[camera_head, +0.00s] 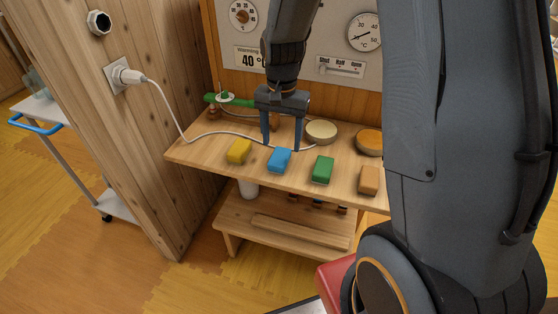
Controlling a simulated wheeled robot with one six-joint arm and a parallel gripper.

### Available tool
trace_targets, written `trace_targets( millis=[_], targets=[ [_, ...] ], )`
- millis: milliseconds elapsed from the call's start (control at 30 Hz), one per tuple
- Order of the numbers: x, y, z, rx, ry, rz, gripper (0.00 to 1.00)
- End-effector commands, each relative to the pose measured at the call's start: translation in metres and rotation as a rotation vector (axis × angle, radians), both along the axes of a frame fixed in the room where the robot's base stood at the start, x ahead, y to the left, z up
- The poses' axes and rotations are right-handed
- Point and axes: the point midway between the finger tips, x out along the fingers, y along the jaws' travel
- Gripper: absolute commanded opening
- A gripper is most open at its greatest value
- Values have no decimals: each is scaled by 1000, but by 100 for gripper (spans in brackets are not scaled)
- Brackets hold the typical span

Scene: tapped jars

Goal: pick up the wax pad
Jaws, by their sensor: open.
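No label shows which is the wax pad. My gripper (282,147) points down with its two fingers apart and nothing between them. In the picture its fingertips are just above the blue pad's far edge. I cannot tell whether they touch the shelf or hover.
A cream-filled bowl (321,131) stands right of my gripper, and an orange-filled bowl (368,141) farther right. A white cable (171,108) runs from the wall socket across the shelf to a green-handled tool (230,99). A lower wooden step (285,232) sits beneath.

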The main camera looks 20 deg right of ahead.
Motion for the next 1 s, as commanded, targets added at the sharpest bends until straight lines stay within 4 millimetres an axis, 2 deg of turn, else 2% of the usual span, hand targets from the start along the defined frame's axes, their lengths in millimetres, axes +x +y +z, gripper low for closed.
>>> trace_targets(
  millis=[400,733,767,1000],
  targets=[
    [1,5,-49,0,4,5,61],
    [1,5,-56,0,0,5,61],
    [1,5,-56,0,0,5,58],
    [1,5,-56,0,0,5,17]
  ],
)
